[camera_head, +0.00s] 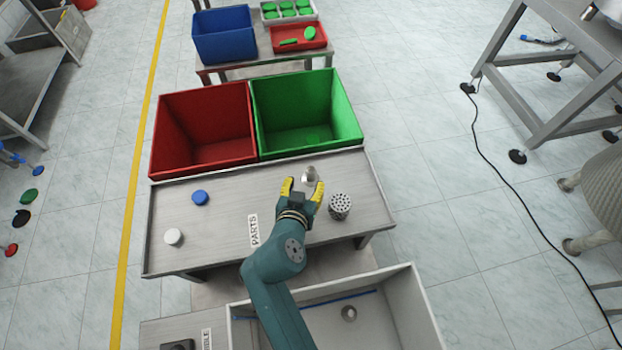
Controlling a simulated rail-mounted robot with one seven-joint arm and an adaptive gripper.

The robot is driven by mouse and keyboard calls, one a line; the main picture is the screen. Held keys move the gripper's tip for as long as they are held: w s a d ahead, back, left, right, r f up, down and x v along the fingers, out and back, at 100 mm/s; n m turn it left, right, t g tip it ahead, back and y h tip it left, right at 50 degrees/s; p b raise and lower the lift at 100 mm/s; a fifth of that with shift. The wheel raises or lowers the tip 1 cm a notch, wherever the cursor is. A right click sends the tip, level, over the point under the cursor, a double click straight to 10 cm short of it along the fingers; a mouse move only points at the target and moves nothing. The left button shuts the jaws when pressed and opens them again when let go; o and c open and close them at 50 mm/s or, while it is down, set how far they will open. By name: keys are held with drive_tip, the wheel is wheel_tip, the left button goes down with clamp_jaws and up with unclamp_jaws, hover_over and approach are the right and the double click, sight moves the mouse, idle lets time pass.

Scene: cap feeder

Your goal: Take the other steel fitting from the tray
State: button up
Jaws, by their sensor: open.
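A small shiny steel fitting (309,175) is on the grey metal tray table (225,235), near its back edge. My gripper (303,185), with yellow fingers, is open just in front of this fitting. The fingers point towards it, and one is on either side of its near part; I cannot tell whether they touch it. Another small round steel piece (349,313) lies in the pale open bin (405,310) at the bottom of the view. The gripper and wrist hide part of the tray surface.
A perforated grey cylinder (340,206) stands close to the right of my gripper. A blue cap (200,197) and a white cap (173,237) lie on the left. A red bin (203,125) and a green bin (305,110) stand behind the tray's back edge.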

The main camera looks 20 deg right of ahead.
sight(310, 173)
drive_tip(key=b+x, duration=0.3)
drive_tip(key=x, duration=0.4)
drive_tip(key=shift+w+d+b, duration=0.25)
drive_tip(key=shift+d+b, duration=0.1)
drive_tip(key=shift+d, duration=0.05)
drive_tip(key=shift+s+a, duration=0.1)
drive_tip(key=shift+s, duration=0.05)
clamp_jaws()
